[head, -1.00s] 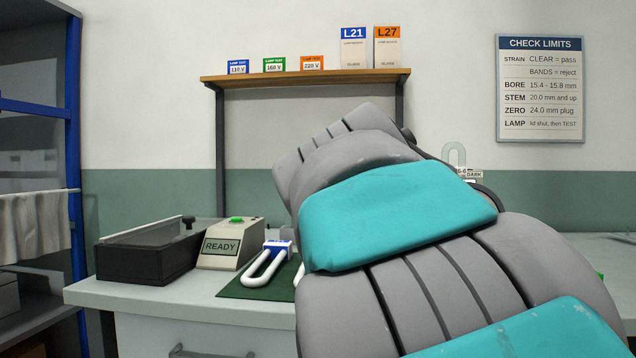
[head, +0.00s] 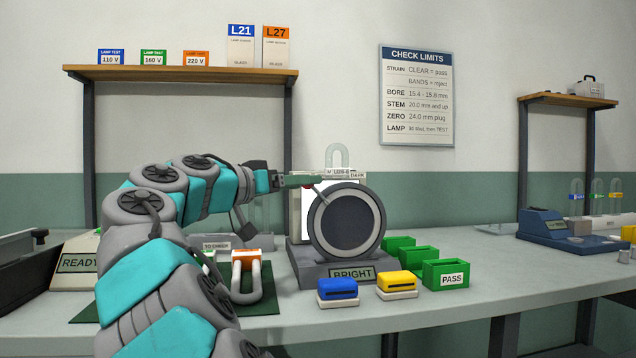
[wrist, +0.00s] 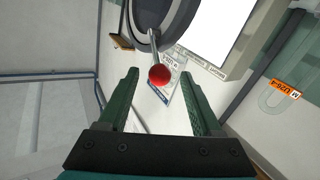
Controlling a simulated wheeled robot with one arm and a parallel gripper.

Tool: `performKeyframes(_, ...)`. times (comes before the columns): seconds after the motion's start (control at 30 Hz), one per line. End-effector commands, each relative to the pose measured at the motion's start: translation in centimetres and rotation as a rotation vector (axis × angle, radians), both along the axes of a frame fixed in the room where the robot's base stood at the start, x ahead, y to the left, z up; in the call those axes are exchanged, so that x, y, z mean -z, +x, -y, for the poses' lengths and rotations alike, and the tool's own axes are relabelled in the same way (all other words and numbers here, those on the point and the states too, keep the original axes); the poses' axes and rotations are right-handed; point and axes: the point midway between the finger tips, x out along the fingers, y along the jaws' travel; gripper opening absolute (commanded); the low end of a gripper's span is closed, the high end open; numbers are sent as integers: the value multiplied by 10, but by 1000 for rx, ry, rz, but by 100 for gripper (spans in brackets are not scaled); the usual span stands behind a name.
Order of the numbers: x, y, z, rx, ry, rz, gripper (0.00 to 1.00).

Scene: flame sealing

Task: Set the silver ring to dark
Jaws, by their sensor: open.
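The silver ring (head: 320,220) surrounds a dark round disc on the front of a grey device, upright on the bench. The plate on its base (head: 352,274) reads BRIGHT. A thin lever with a red ball knob (wrist: 159,75) comes off the ring; in the head view it points to the upper left. A DARK label (head: 357,176) sits above the ring at the right. My gripper (head: 300,181) is at the knob. In the wrist view my gripper (wrist: 154,82) is open, with the knob between its green fingers, and no finger visibly closed on it.
A white lit panel (wrist: 222,30) is behind the ring. A clear U-shaped tube (head: 337,156) stands on top. Blue (head: 338,290) and yellow (head: 397,283) blocks and green boxes (head: 445,274) stand in front and right. An orange-topped U tube (head: 247,275) lies left on a green mat.

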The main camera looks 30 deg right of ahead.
Motion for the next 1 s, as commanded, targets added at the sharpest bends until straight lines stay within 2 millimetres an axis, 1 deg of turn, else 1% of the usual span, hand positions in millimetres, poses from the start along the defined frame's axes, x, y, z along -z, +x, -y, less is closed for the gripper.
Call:
performKeyframes(0.03,0,2,8,1,1,-2,66)
performKeyframes(0.2,1,10,35,5,5,-4,66)
performKeyframes(0.3,1,14,46,3,3,-3,66)
performKeyframes(0.43,1,17,53,0,3,-2,66)
performKeyframes(0.63,1,17,53,-1,2,-2,66)
performKeyframes(0.67,1,17,53,0,3,-2,64)
performKeyframes(1.0,1,17,53,1,3,-2,26)
